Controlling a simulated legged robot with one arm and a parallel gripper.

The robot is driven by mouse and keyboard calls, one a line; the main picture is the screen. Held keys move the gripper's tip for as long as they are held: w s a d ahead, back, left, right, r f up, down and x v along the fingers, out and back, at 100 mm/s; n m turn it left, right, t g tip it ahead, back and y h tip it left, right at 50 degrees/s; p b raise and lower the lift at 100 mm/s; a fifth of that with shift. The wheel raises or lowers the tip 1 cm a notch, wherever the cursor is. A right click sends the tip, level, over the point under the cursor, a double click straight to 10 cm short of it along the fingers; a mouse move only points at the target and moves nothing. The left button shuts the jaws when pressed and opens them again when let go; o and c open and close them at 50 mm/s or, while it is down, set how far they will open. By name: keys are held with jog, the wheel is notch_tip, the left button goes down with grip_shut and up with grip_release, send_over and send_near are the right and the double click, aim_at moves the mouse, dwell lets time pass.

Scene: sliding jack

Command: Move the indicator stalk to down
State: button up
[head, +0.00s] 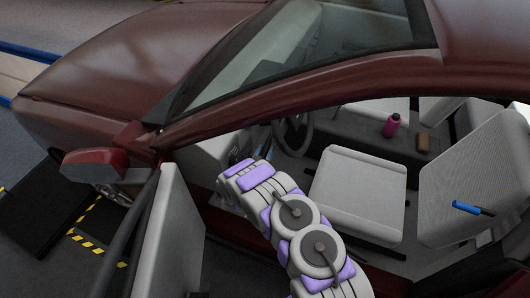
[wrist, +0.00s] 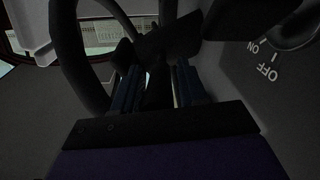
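In the wrist view, my gripper (wrist: 157,80) has its two blue-grey fingers apart, pointing at the dark steering column. A dark, stalk-like shape, probably the indicator stalk (wrist: 157,92), lies between the fingers. Light slivers show beside it, so it does not look clamped; the dim light hides whether a finger touches it. The steering wheel rim (wrist: 68,50) curves past on the left. In the head view, the steering wheel (head: 296,134) shows beyond my arm. The stalk is hidden there, and only a bit of blue near the dash shows at my gripper (head: 264,149).
A dark knob (wrist: 294,28) with ON and OFF marks is on the grey panel at right in the wrist view. In the head view, the open door (head: 170,235), roof edge, front seat (head: 357,190) and seat back (head: 475,180) surround my arm.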

grip_shut()
jog(key=shift+r, duration=0.15)
jog(key=shift+a+r+p, duration=0.25)
jog(key=shift+r+p, duration=0.35)
jog(key=shift+p, duration=0.25)
jog(key=shift+a+r+g+p, duration=0.3)
jog(key=shift+r+g+p, duration=0.05)
jog(key=shift+g+p, duration=0.25)
jog(key=shift+f, duration=0.15)
jog(key=shift+o, duration=1.1)
grip_release()
